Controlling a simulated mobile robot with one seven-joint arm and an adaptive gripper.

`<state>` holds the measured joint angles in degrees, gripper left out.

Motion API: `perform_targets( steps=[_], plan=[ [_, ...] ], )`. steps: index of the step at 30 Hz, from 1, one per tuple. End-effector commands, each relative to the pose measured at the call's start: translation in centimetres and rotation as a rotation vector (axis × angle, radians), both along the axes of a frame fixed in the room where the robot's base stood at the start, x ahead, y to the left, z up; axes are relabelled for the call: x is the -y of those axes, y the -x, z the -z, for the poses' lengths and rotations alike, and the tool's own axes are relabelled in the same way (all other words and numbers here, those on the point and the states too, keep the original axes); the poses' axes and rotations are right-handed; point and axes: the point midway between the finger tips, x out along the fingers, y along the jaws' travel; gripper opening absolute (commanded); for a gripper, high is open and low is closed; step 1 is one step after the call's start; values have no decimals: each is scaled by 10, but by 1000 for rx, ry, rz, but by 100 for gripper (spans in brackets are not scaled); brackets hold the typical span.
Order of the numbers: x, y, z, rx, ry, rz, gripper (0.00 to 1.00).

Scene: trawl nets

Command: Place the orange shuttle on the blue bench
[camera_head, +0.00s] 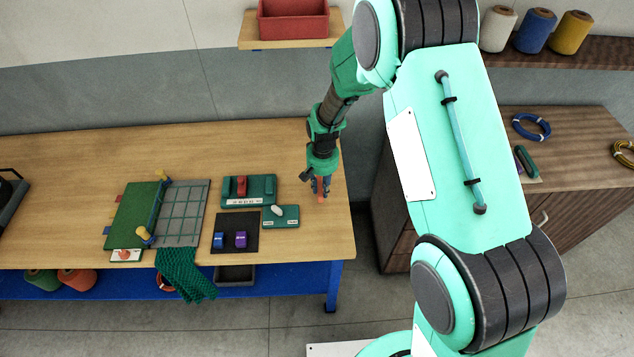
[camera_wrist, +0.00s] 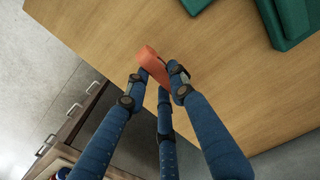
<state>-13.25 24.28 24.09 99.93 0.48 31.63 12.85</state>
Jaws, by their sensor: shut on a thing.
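My gripper (camera_head: 320,187) points down over the right end of the blue bench (camera_head: 291,152), which has a wooden top and a blue frame. Its blue fingers are shut on the orange shuttle (camera_wrist: 150,60), which shows at the fingertips in the wrist view. In the head view only a small orange part of the shuttle (camera_head: 321,199) shows below the fingers. The shuttle is over or on bare wood; I cannot tell if it touches the top.
Left of my gripper are a green tray with a red item (camera_head: 262,199), a small green box (camera_head: 287,222) and a dark mat with blue and purple pieces (camera_head: 247,219). Farther left are a net frame (camera_head: 186,208) and green netting (camera_head: 184,274). A wooden cabinet (camera_head: 565,215) stands to the right.

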Motion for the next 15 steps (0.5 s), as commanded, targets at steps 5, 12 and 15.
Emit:
perform_targets(
  steps=[5, 12, 15],
  plan=[
    [-7, -30, 4, 0, 0, 0, 4],
    [-12, -52, 5, 0, 0, 0, 4],
    [-12, -55, 5, 1, 0, 0, 4]
  ],
)
